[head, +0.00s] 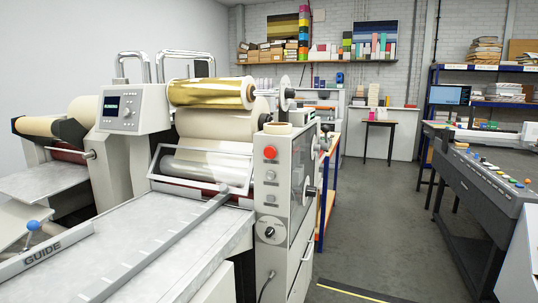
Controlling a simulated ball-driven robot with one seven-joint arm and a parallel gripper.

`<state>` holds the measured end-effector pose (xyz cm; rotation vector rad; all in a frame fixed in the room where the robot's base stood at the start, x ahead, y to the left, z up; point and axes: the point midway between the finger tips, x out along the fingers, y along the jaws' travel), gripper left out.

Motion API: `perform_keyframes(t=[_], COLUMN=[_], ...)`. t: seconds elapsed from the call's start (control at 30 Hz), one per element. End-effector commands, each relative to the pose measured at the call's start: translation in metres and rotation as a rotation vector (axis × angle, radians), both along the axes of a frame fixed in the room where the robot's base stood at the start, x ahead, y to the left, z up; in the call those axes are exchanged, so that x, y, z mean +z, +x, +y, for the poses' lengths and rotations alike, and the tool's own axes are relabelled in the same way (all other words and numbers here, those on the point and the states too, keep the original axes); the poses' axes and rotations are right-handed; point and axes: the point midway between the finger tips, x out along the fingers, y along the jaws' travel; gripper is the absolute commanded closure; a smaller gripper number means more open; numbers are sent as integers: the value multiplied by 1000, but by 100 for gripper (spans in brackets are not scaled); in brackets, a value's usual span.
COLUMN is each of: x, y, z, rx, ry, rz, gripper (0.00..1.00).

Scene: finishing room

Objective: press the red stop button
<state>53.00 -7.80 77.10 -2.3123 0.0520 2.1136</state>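The red stop button (270,153) is a round red knob on the upper front of the light grey control panel (272,210), at the right end of the laminating machine. It faces me and nothing covers it. Below it on the same panel are smaller grey knobs (270,176) and a black rotary switch (269,232). My gripper is not in view, so its opening and its place relative to the button cannot be seen.
The machine's feed table (150,245) with a long metal guide bar (165,240) fills the lower left. A gold foil roll (208,92) sits above. Grey floor (385,215) is open right of the panel. A dark console (490,175) with several coloured buttons stands at right.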

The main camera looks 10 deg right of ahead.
Motion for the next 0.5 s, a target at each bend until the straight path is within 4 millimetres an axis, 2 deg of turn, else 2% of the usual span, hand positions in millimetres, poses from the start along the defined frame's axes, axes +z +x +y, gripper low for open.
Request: perform_keyframes(t=[0.03,0.33,0.5], x=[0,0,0], y=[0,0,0], z=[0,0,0], rx=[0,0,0], ry=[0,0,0], rz=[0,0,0], gripper=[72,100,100])
